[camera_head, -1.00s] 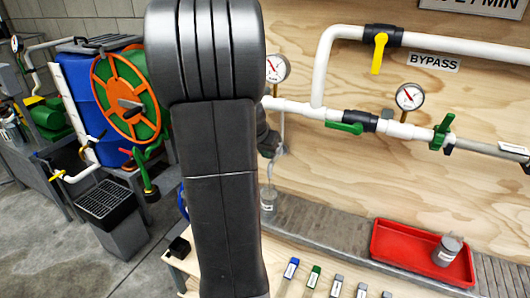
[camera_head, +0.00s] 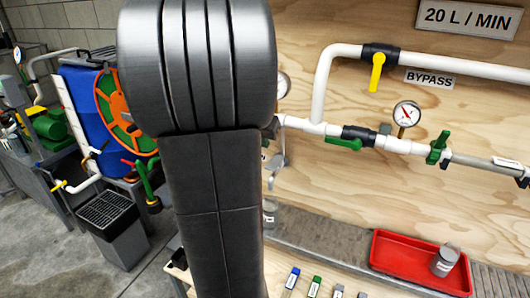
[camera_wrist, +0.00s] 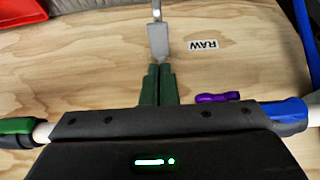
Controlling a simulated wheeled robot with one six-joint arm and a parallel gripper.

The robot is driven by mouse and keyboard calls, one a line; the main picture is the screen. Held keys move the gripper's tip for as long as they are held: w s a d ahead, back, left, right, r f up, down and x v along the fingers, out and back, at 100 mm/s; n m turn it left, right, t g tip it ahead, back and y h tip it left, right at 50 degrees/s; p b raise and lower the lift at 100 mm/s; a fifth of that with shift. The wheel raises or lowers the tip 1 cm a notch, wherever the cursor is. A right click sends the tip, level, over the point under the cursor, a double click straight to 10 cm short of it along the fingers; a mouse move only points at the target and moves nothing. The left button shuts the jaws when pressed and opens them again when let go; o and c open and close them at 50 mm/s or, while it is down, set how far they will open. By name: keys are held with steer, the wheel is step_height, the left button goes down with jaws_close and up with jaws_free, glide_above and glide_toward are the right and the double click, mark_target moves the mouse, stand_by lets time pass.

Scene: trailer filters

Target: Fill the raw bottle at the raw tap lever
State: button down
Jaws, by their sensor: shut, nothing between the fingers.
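The raw tap lever (camera_wrist: 158,40) is a flat grey metal paddle beside an upside-down RAW label (camera_wrist: 203,46) in the wrist view. My gripper (camera_wrist: 157,68) has its dark green fingers shut and empty, with the tips at the paddle's near end; I cannot tell whether they touch. In the head view the grey tap (camera_head: 277,160) shows just right of my arm, which hides my gripper. A clear bottle (camera_head: 270,210) stands below this tap, partly hidden by my arm. Its label and fill level cannot be read.
A red tray (camera_head: 405,252) on the ledge holds a grey-lidded jar (camera_head: 445,260). White pipes with a yellow valve handle (camera_head: 377,72) and a green one (camera_head: 343,143) run along the plywood wall. A purple handle (camera_wrist: 217,97) lies close to my gripper in the wrist view.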

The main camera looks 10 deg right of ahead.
steer(key=v, duration=0.3)
steer(key=shift+w+r, duration=0.15)
steer(key=shift+r, duration=0.25)
steer(key=p+x, duration=0.3)
steer(key=x, duration=0.7)
steer(key=shift+s+a+f+g, duration=0.3)
steer(key=shift+s, duration=0.1)
steer(key=p, duration=0.4)
steer(key=g+y+p, duration=0.1)
steer(key=p, duration=0.2)
steer(key=shift+w+d+r+g+p, duration=0.2)
steer(key=shift+r+g+p, duration=0.05)
steer(key=shift+g+p, duration=0.1)
steer(key=shift+b+v, duration=0.6)
steer(key=shift+v, duration=0.95)
